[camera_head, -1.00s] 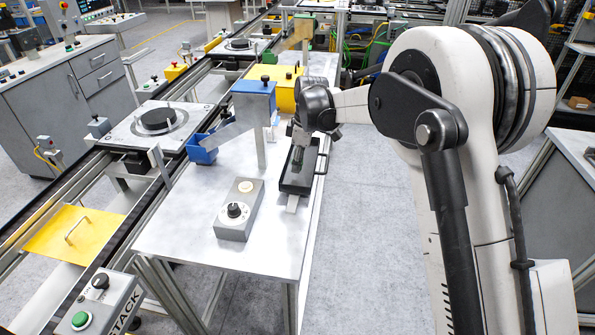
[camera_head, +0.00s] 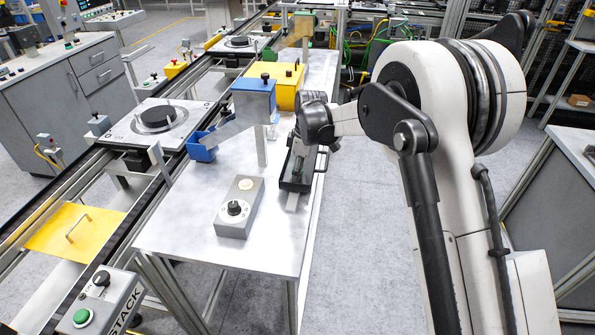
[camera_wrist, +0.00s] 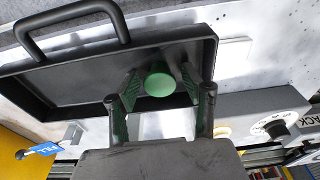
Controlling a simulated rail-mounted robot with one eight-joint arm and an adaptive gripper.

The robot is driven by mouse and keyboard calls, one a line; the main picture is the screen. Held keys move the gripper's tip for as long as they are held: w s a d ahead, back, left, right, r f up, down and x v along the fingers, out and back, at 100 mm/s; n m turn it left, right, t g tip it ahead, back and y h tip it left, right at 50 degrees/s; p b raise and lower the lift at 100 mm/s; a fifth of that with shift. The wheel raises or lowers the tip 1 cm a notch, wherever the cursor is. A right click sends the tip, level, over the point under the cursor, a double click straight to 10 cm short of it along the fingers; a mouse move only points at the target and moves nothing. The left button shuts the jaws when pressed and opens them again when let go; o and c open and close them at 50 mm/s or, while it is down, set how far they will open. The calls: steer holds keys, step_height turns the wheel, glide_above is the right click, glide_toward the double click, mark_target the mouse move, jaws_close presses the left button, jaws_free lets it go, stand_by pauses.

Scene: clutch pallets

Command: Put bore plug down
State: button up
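The bore plug (camera_wrist: 160,84) shows in the wrist view as a round green end between the fingers of my gripper (camera_wrist: 161,88). The green-padded fingers stand on either side of it and appear to hold it. The black tray (camera_wrist: 60,57) lies behind the plug in that view; I cannot tell whether the plug touches its floor. In the head view, my gripper (camera_head: 299,163) points down over the black tray (camera_head: 292,186) on the right side of the metal table (camera_head: 200,245). The plug is not clear there.
A grey box with a dial (camera_head: 238,209) stands left of the tray. A blue-topped chute post (camera_head: 254,98), a blue bin (camera_head: 201,148) and a yellow box (camera_head: 285,92) stand beyond it. The conveyor (camera_head: 115,215) runs along the left. The table's front is clear.

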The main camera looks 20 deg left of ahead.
step_height(320, 180, up, 12)
steer(key=d, duration=0.1)
steer(key=shift+w+d+b, duration=0.15)
steer(key=shift+d+b, duration=0.2)
steer(key=shift+d, duration=0.05)
stand_by(0.3)
steer(key=shift+r, duration=0.15)
steer(key=s+d+r+m+t, duration=0.1)
steer(key=s+d+r+m, duration=0.25)
steer(key=d, duration=0.45)
steer(key=s+d+r+m+t, duration=0.1)
steer(key=s+d+r+m, duration=0.2)
steer(key=s+d+r, duration=0.35)
steer(key=s+d+r+m+t, duration=0.2)
steer(key=d+r+m, duration=0.1)
steer(key=d, duration=0.7)
steer(key=s+d+f+m+t+h, duration=0.1)
steer(key=s+d+f+m, duration=0.1)
steer(key=s+d+m, duration=0.3)
steer(key=s+d+f+m+t, duration=0.2)
steer(key=s+d+m, duration=0.3)
steer(key=s+d, duration=0.7)
steer(key=s+f, duration=0.1)
steer(key=s, duration=0.3)
steer(key=shift+f+h, duration=0.3)
steer(key=shift+h, duration=0.1)
steer(key=shift+s, duration=0.1)
